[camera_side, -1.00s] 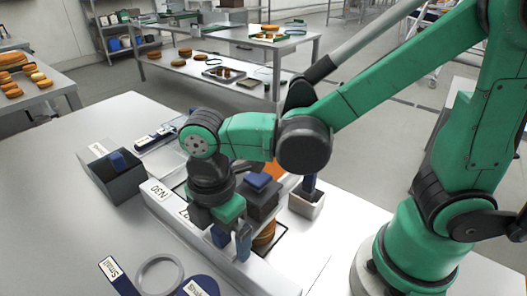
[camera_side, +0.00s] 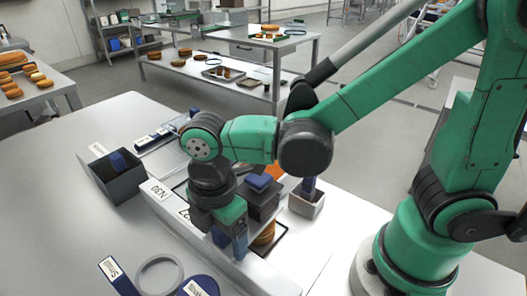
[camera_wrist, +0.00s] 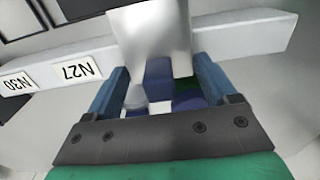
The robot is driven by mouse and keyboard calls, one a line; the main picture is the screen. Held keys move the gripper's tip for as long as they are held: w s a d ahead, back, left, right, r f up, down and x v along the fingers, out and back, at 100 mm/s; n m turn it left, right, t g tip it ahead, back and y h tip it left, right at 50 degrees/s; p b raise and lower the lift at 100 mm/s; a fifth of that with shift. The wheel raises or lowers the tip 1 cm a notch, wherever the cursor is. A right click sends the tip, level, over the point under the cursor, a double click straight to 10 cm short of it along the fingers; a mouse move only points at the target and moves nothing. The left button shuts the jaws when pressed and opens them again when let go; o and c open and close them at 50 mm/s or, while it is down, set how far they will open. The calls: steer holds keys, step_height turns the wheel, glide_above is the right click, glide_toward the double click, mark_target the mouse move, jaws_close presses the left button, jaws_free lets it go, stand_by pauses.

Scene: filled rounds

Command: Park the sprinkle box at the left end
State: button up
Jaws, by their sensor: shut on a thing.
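My gripper (camera_side: 230,243) is low at the near side of the long white rail (camera_side: 181,228), right of its N27 label. In the wrist view, its two blue fingers (camera_wrist: 160,78) flank a pale, shiny box (camera_wrist: 150,28) with a blue block (camera_wrist: 158,72) on it, and they are shut on this box. No name is readable on it, so I cannot tell whether it is the sprinkle box. The side view mostly hides it behind the fingers. The N30 label (camera_side: 159,190) marks the rail's left part; the N27 label (camera_wrist: 76,69) also shows in the wrist view.
A dark box with a blue block (camera_side: 262,189) stands just behind my gripper, near orange rounds (camera_side: 265,232). A pale bin (camera_side: 306,205) stands right of it. A dark open bin (camera_side: 119,186) is at left. A grey ring (camera_side: 159,274) lies in front.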

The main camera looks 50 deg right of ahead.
mark_target(268, 282)
steer(key=shift+s, duration=4.2)
steer(key=o, duration=0.8)
step_height(268, 282, up, 7)
